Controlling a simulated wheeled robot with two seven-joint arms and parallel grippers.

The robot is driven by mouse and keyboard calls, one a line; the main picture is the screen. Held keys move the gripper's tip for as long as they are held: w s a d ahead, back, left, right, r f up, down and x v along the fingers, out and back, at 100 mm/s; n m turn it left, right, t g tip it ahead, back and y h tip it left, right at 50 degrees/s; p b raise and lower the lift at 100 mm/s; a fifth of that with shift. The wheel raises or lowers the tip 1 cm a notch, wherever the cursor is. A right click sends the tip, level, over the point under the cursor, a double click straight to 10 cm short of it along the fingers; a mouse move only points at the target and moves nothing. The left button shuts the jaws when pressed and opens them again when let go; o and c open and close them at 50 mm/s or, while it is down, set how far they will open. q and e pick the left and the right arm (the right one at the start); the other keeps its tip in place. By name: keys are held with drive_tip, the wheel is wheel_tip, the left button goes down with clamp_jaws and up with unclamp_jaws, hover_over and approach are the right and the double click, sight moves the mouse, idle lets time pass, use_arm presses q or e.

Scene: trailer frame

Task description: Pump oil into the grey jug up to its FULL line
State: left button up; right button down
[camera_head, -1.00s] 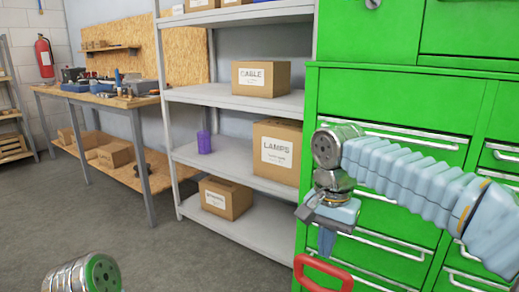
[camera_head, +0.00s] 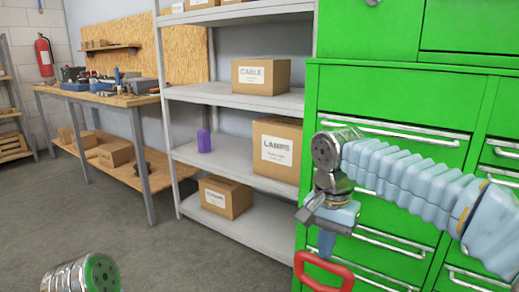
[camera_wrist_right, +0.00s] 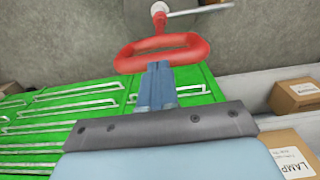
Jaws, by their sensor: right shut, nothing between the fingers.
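A red loop handle (camera_head: 323,275), seemingly the pump's, shows at the bottom of the head view, cut off by the frame edge. It also shows whole in the right wrist view (camera_wrist_right: 163,52), with a pale rod and a small round end behind it. My right gripper (camera_head: 326,243) points down just above the handle. In the right wrist view its blue fingers (camera_wrist_right: 157,72) are together and empty, tips at the handle's near bar; whether they touch it I cannot tell. The grey jug and any FULL line are not in view. My left gripper is not in view.
A green drawer cabinet (camera_head: 390,90) stands close behind my right arm. A grey shelf rack (camera_head: 235,100) holds cardboard boxes (camera_head: 277,145) and a purple container (camera_head: 204,141). A cluttered workbench (camera_head: 110,98) stands at the left. The floor (camera_head: 150,250) in front is clear.

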sight(321, 285)
drive_tip(key=shift+f+b, duration=3.2)
drive_tip(key=shift+f, duration=1.75)
wheel_tip(321, 285, up, 12)
drive_tip(key=p, duration=1.1)
drive_tip(key=shift+f, duration=0.35)
